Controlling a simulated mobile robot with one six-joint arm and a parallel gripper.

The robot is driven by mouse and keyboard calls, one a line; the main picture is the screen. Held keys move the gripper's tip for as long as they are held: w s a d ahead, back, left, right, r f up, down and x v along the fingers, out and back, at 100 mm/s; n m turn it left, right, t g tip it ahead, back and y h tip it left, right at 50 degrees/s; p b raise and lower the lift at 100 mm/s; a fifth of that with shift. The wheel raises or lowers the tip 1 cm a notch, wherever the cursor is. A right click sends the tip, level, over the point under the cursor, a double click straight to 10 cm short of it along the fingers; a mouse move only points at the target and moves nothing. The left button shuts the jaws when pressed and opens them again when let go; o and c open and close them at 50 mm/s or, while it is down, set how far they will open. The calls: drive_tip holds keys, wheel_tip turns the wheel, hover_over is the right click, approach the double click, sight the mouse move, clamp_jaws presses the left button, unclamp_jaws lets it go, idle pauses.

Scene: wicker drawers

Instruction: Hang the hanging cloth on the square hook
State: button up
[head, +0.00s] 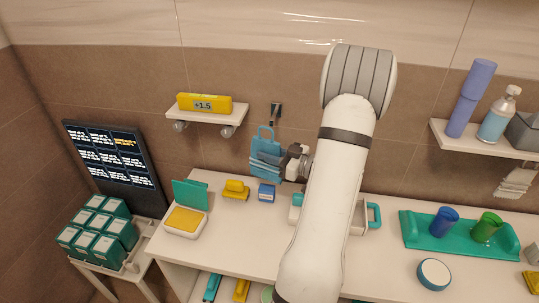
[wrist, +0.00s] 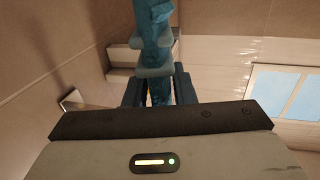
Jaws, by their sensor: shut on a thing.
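The blue hanging cloth (head: 265,163) hangs upright in front of the brown tiled wall, with a loop at its top. My gripper (head: 281,164) is shut on the cloth from its right side. In the wrist view the cloth (wrist: 154,45) rises between my two fingers (wrist: 157,88). The dark square hook (head: 277,111) is on the wall, above and slightly right of the cloth's loop. The loop appears below the hook and apart from it. How far the cloth is from the wall I cannot tell.
A wall shelf (head: 203,115) with a yellow box (head: 204,103) is left of the hook. Another shelf (head: 483,142) is at right. Below, the white counter (head: 230,222) holds a blue box (head: 266,192), a yellow item (head: 235,190) and a green tray (head: 420,236). My arm hides part of the counter.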

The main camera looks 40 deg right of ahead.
drive_tip(key=w+d+f, duration=0.1)
drive_tip(key=w+d, duration=0.3)
drive_tip(key=d, duration=0.1)
drive_tip(key=shift+w+d, duration=0.15)
drive_tip(key=shift+w, duration=0.1)
idle(0.6)
drive_tip(key=shift+f+b, duration=0.3)
drive_tip(key=shift+b, duration=0.05)
clamp_jaws()
drive_tip(key=o, duration=0.6)
unclamp_jaws()
drive_tip(key=shift+o, duration=0.6)
drive_tip(key=shift+w+d+f, duration=0.1)
drive_tip(key=shift+w+d, duration=0.05)
drive_tip(key=shift+d, duration=0.05)
drive_tip(key=shift+o, duration=1.7)
drive_tip(key=shift+a+r, duration=0.1)
drive_tip(key=shift+r, duration=0.15)
